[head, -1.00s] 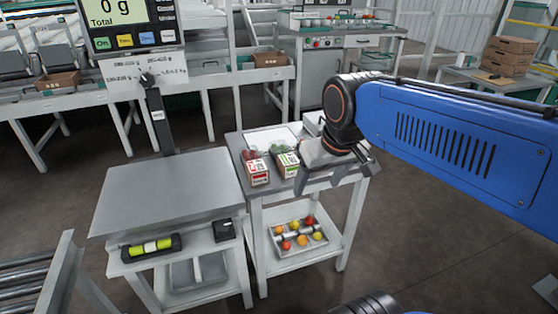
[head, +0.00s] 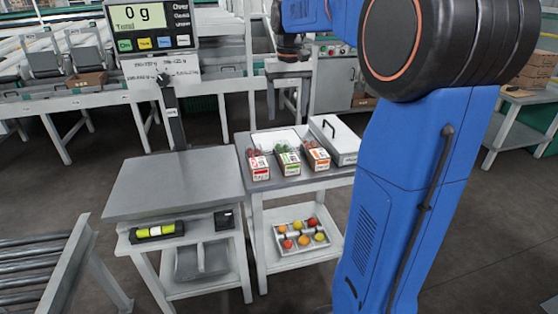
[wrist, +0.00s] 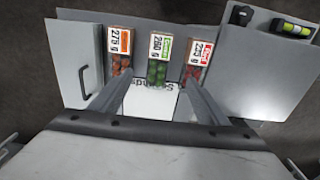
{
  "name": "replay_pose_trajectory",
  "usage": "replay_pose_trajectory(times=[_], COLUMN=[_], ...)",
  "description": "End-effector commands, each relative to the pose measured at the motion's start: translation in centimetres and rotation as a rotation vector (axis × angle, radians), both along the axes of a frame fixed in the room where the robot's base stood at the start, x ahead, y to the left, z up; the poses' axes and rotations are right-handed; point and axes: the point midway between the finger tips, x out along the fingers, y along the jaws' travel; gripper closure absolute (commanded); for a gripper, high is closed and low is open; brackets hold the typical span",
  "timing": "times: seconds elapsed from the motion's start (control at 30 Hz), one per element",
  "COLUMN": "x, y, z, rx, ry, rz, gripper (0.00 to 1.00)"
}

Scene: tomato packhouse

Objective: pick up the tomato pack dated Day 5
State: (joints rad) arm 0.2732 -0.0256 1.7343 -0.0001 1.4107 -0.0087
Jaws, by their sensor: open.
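Three tomato packs stand in a row on a small grey table. The red-labelled pack (head: 258,167) is at the left, the green-labelled pack (head: 288,162) in the middle and the orange-labelled pack (head: 317,157) at the right. In the wrist view their order is reversed: orange-labelled (wrist: 120,48), green-labelled (wrist: 158,60), red-labelled (wrist: 199,58). Weights show there, but I cannot read the day marks. My gripper (head: 289,88) is raised behind and above the table. Its open, empty fingers (wrist: 155,82) point toward the packs, apart from them.
A white lidded box with a black handle (head: 339,141) stands right of the packs. A white sheet (wrist: 150,101) with partly hidden lettering lies behind them. The scale platform (head: 170,184) is at the left. A tray of loose tomatoes (head: 302,241) sits on the lower shelf.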

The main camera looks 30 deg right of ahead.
Motion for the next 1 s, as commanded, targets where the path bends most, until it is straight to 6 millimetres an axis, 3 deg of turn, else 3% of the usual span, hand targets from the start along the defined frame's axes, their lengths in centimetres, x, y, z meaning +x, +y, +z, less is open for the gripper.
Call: replay_pose_trajectory(times=[0.1, 0.27, 0.8, 1.0], x=[1.2, 1.6, 1.5, 1.6], y=[-1.0, -1.4, -1.3, -1.4], z=[0.0, -0.6, -9.6, -11.8], rx=[0.005, 0.007, 0.007, 0.006], ry=[0.016, 0.023, 0.024, 0.022], rz=[-0.012, -0.016, -0.016, -0.016], gripper=[0.31, 0.31, 0.31, 0.31])
